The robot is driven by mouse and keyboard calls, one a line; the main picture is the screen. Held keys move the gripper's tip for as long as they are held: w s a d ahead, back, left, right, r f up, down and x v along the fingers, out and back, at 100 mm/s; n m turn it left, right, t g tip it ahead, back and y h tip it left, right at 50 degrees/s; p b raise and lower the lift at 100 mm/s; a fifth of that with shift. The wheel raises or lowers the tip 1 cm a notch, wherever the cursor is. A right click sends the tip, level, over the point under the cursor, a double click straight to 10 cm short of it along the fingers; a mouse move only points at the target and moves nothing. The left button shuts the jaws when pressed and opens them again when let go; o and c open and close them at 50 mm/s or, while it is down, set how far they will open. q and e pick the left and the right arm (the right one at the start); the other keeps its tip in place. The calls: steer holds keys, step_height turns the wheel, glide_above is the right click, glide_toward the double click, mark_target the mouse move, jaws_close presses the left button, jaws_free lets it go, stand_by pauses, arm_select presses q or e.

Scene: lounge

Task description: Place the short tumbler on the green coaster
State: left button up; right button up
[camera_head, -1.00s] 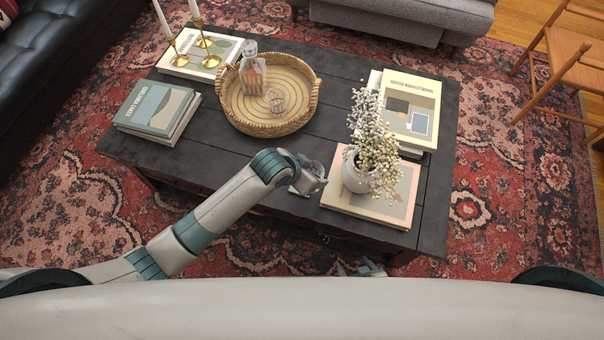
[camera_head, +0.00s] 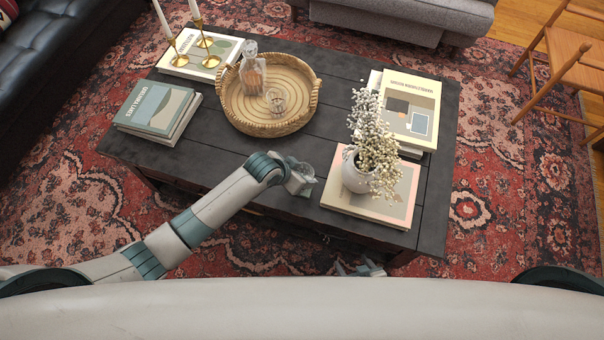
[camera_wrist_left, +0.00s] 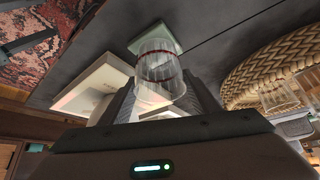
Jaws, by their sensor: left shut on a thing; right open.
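The short tumbler (camera_wrist_left: 160,72) is clear glass with thin red rings, seen in the left wrist view between the fingers of my left gripper (camera_wrist_left: 163,100). My left gripper (camera_head: 302,180) is shut on it over the near edge of the dark table in the head view. The green coaster (camera_wrist_left: 150,36) is a pale green square on the table, just past the tumbler's far end. The tumbler overlaps it in the picture; I cannot tell whether they touch. In the head view the gripper mostly hides the coaster. My right gripper (camera_head: 364,269) is open and empty, low in front of the table.
The book (camera_head: 400,210) with a flower vase (camera_head: 355,172) stands close right of my left gripper. A woven tray (camera_head: 238,118) with a decanter (camera_head: 251,75) and another glass (camera_head: 276,100) is behind. Stacked books (camera_head: 155,108) lie left. Bare table (camera_head: 215,160) lies between.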

arm_select(q)
steer(key=shift+f, duration=0.3)
steer(key=o, duration=1.3)
steer(key=shift+f, duration=0.15)
steer(key=shift+c, duration=0.2)
steer(key=v, duration=1.2)
steer(key=shift+p, duration=0.4)
